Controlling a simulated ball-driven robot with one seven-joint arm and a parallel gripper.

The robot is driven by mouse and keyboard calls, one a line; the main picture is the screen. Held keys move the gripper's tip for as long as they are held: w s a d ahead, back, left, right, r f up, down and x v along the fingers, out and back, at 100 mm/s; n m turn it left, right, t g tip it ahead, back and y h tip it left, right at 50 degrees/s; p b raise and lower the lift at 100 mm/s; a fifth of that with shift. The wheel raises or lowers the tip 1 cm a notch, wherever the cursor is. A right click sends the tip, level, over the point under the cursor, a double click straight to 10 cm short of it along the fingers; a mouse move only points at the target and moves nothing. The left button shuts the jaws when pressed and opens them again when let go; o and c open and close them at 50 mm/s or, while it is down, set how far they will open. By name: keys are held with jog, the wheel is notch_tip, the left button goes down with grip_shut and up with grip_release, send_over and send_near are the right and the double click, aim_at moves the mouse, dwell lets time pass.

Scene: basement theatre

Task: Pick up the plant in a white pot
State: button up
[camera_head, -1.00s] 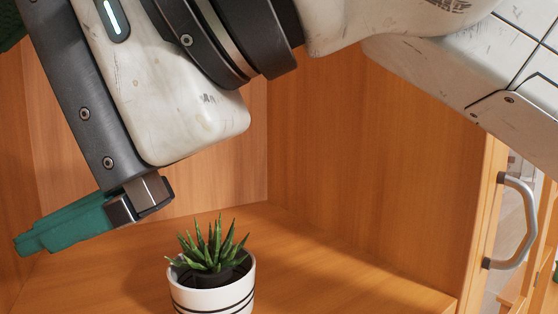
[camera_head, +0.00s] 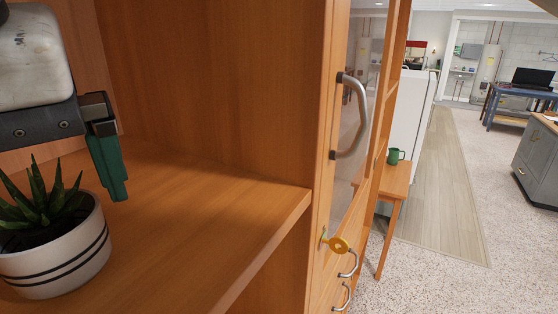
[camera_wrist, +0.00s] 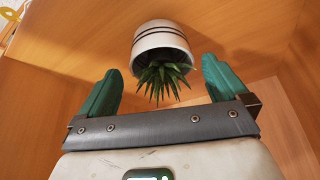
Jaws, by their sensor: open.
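The plant (camera_head: 38,202), spiky and green, grows in a white pot (camera_head: 62,255) with thin black stripes. The pot stands upright on a wooden shelf (camera_head: 205,215), at the lower left of the head view and partly cut off. In the wrist view the pot (camera_wrist: 160,42) appears upside down at the top, its leaves (camera_wrist: 160,80) pointing down the picture. My gripper (camera_wrist: 162,67) is open and empty, with green fingers on either side of the plant in that view. In the head view one finger shows behind and right of the plant, apart from the pot; the other is not visible.
A green mug (camera_head: 394,156) sits on a small wooden table. The shelf right of the pot is bare.

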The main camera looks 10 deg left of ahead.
aim_at(39, 219)
jog(key=shift+p+x, duration=0.8)
jog(key=shift+x, duration=1.9)
jog(key=shift+s, duration=0.15)
jog(key=shift+c, duration=0.4)
jog(key=c, duration=1)
